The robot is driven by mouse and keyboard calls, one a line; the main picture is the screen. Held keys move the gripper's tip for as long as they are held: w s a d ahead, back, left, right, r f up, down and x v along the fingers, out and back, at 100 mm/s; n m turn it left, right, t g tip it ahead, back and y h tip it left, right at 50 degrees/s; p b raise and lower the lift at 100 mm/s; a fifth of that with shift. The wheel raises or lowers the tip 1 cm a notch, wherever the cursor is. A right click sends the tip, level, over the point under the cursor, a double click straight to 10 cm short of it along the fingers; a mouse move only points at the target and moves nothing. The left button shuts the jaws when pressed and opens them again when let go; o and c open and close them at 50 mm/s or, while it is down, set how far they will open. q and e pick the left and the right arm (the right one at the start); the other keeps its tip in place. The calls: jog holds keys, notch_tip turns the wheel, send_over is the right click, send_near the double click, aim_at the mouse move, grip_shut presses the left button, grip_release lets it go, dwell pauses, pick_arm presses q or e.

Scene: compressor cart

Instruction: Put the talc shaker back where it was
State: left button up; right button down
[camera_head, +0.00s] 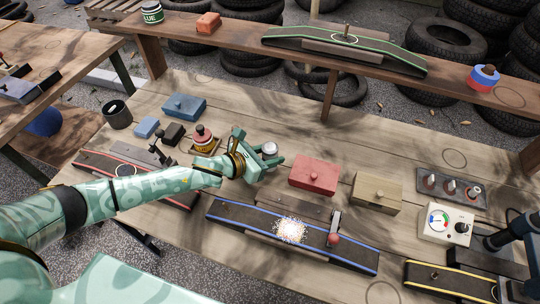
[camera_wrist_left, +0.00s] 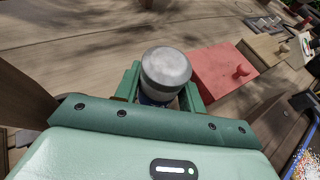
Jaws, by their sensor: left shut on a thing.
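The talc shaker (camera_head: 269,148), a small cylinder with a pale grey top, is between the fingers of my left gripper (camera_head: 264,158). The left gripper is shut on it, above the wooden bench (camera_head: 330,150), to the left of the red box. In the left wrist view the shaker (camera_wrist_left: 165,70) stands upright between the green fingers, its lower part mostly hidden. White powder (camera_head: 290,230) lies on the blue-edged ramp (camera_head: 235,217).
A red box (camera_head: 313,175) and a tan box (camera_head: 377,192) stand right of the gripper. A raised shelf (camera_head: 240,32) runs behind. Thin circle outlines mark bare spots on the bench (camera_head: 455,158) and the shelf (camera_head: 509,97).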

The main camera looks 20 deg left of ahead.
pick_arm(q)
jog(key=shift+r, duration=0.15)
pick_arm(e)
jog(key=shift+d, duration=0.2)
pick_arm(q)
jog(key=o, duration=1)
jog(key=shift+f, duration=0.2)
pick_arm(e)
jog(key=shift+s+d, duration=0.15)
jog(key=shift+d, duration=0.05)
pick_arm(q)
jog(key=shift+o, duration=0.2)
jog(key=shift+s+a+r, duration=0.1)
jog(key=shift+s+r, duration=0.05)
jog(key=shift+r, duration=0.15)
jog(key=p+v, duration=0.2)
jog(key=v, duration=0.9)
jog(key=shift+s+f+p, duration=0.1)
jog(key=shift+f+p, duration=0.05)
jog(key=shift+p, duration=0.15)
jog(key=shift+s+a, duration=0.2)
pick_arm(e)
jog(key=r, duration=0.2)
jog(key=shift+w+r, duration=0.3)
jog(key=shift+w, duration=0.1)
jog(key=shift+a, duration=0.15)
